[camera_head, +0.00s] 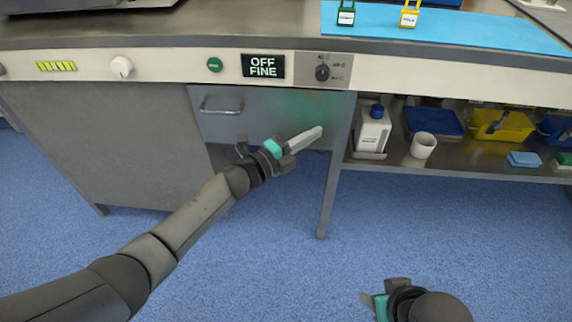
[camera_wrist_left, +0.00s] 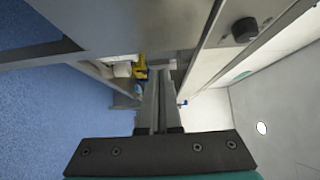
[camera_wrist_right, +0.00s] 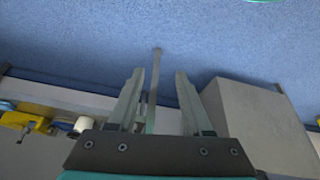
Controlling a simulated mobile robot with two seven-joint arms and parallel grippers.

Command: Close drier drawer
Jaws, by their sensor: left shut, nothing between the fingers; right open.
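The drier drawer (camera_head: 240,128) is a grey front with a metal bar handle (camera_head: 221,106), below the control panel at centre left in the head view. Its front looks about flush with the panel above; any small gap cannot be told. My left gripper (camera_head: 318,131) is shut and empty, in front of the drawer's right part; whether it touches cannot be told. Its closed fingers show in the left wrist view (camera_wrist_left: 160,90). My right gripper (camera_wrist_right: 158,85) is open and empty over the floor; in the head view it is low at the right.
The control panel (camera_head: 150,68) has a white knob (camera_head: 121,67), a green button and an OFF FINE display (camera_head: 263,66). A table leg (camera_head: 335,185) stands right of the drawer. The right shelf (camera_head: 460,165) holds a bottle, a cup (camera_head: 423,145) and bins. The floor in front is clear.

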